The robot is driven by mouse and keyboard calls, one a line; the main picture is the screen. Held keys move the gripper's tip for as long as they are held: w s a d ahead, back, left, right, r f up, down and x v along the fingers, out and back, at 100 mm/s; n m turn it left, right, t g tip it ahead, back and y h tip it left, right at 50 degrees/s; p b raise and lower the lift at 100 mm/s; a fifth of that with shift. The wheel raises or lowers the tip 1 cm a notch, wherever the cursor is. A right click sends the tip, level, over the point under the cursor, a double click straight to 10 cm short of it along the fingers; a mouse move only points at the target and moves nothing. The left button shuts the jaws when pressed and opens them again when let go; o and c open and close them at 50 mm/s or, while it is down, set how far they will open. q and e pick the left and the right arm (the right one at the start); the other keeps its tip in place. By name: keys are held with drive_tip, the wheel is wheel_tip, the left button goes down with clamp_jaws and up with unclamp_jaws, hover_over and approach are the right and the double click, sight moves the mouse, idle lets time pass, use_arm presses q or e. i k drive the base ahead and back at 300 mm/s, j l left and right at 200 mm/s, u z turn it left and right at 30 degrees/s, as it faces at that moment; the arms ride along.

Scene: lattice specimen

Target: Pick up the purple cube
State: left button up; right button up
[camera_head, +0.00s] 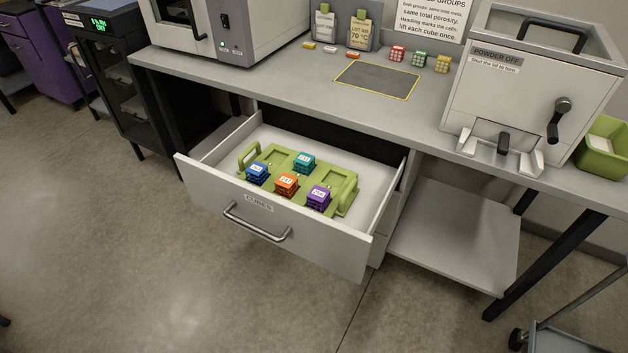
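The purple cube (318,197) has a white label on top and sits at the right front of a green tray (344,196) with handles. The tray lies inside an open drawer (285,233) labelled CUBES. An orange cube (286,185) is to its left, a blue cube (257,173) is farther left, and a teal cube (304,162) is behind. Neither of my grippers shows in the head view.
The grey bench (290,83) above the drawer bears a machine (535,80) marked POWDER OFF, several small lattice cubes and a yellow-edged dark mat (376,80). A green bin (602,149) stands at the right. The floor before the drawer is clear.

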sight(319, 198)
drive_tip(key=z, duration=2.85)
drive_tip(key=u, duration=2.85)
drive_tip(key=l+u, duration=0.3)
drive_tip(key=u, duration=0.15)
drive_tip(key=k+l+u, duration=0.15)
drive_tip(key=l+u, duration=0.15)
drive_tip(key=u, duration=0.15)
drive_tip(key=k+l+u, duration=0.15)
drive_tip(key=u, duration=0.3)
drive_tip(key=l, duration=0.1)
